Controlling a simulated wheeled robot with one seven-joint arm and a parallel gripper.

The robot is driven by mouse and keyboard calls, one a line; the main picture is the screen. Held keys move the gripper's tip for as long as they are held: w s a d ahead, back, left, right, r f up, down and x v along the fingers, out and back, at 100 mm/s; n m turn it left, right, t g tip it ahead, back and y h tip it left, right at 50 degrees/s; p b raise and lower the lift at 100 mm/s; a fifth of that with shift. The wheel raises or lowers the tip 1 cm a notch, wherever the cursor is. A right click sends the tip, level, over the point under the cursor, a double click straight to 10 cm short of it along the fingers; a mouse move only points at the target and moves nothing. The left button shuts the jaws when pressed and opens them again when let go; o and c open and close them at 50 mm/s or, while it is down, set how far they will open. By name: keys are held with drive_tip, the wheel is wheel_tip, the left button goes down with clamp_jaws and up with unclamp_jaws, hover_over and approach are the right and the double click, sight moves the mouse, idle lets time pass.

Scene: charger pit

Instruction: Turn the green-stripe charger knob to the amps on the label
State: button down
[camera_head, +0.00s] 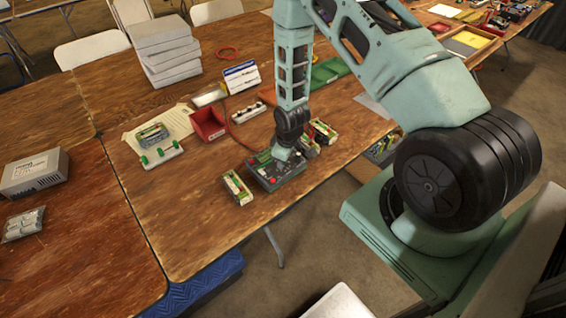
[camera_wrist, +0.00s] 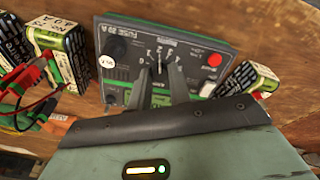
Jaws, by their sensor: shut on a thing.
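In the head view the charger (camera_head: 268,177) sits near the table's front edge, under my gripper (camera_head: 284,153). In the wrist view my gripper (camera_wrist: 160,70) has its two fingers over the middle of the panel, shut on the knob (camera_wrist: 160,66), which is mostly hidden between them. The knob's pointer cannot be told. Labelled battery packs stand at the left (camera_wrist: 70,40) and right (camera_wrist: 253,80) of the charger; their print is too small to read surely.
In the head view a red bin (camera_head: 209,125), a blue-and-white card (camera_head: 242,77) and a power strip (camera_head: 249,113) lie behind the charger. One battery pack (camera_head: 236,188) stands just left of it. Red and green clips (camera_wrist: 22,85) lie close by.

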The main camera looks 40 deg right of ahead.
sight(289, 173)
drive_tip(key=m+b, duration=0.2)
drive_tip(key=m, duration=0.3)
drive_tip(key=shift+f+m, duration=0.1)
drive_tip(key=shift+m, duration=0.2)
drive_tip(key=m+b, duration=0.2)
drive_tip(key=m, duration=0.3)
drive_tip(key=shift+m, duration=0.3)
drive_tip(key=c, duration=1.3)
unclamp_jaws()
drive_tip(key=shift+r, duration=0.2)
drive_tip(key=s+r+b, duration=0.1)
drive_tip(key=s+r, duration=0.2)
drive_tip(key=r, duration=1.4)
drive_tip(key=shift+b, duration=0.4)
drive_tip(key=shift+d, duration=0.15)
